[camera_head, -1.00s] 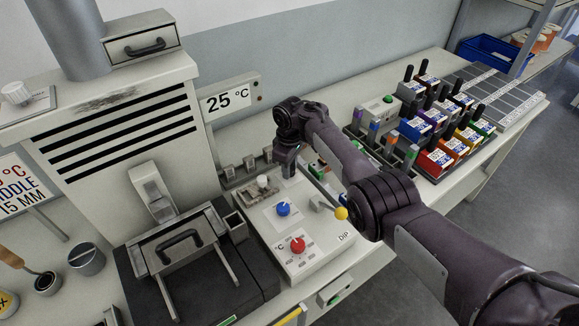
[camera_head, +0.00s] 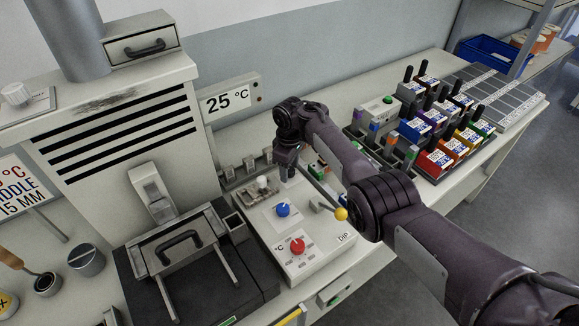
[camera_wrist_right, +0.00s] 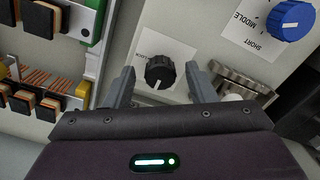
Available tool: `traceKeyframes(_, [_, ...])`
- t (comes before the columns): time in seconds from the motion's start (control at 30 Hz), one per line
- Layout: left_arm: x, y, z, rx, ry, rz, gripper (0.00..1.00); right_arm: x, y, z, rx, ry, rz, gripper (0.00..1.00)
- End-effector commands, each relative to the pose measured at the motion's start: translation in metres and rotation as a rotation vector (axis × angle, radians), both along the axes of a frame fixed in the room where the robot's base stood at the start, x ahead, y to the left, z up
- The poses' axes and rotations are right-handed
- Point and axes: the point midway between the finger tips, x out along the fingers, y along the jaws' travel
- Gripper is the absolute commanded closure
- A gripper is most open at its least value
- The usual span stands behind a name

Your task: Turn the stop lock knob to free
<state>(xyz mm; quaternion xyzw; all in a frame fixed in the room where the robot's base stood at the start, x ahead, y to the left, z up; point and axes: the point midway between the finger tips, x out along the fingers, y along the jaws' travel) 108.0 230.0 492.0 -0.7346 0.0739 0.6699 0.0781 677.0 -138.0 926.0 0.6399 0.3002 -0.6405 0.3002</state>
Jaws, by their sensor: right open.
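A black knob (camera_wrist_right: 160,72) with a white pointer line sits on a white label in the right wrist view. Its pointer faces toward the bottom of that view, and the label's words are too small or too covered to read fully. My right gripper (camera_wrist_right: 159,82) is open, with one finger on each side of the knob and a gap on both sides. In the head view my right gripper (camera_head: 288,170) is over the back of the white control box (camera_head: 325,241), and it hides the black knob there. My left gripper is not in view.
The box also carries a blue knob (camera_head: 282,209), a red knob (camera_head: 297,246) and a lever with a yellow ball (camera_head: 341,214). A dark unit with a handled lid (camera_head: 178,240) stands left of it. Coloured blocks (camera_head: 435,161) stand to the right.

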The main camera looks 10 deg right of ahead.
Motion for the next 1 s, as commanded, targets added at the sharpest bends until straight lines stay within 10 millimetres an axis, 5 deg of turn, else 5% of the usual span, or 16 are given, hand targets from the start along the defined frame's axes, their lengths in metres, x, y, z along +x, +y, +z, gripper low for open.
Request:
traceKeyframes(0.5, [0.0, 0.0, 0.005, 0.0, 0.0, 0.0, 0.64, 0.001, 0.001, 0.071, 0.002, -0.003, 0.0, 0.49])
traceKeyframes(1.0, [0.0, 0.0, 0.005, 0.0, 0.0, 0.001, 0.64, 0.0, 0.0, 0.077, 0.0, -0.001, 0.0, 0.49])
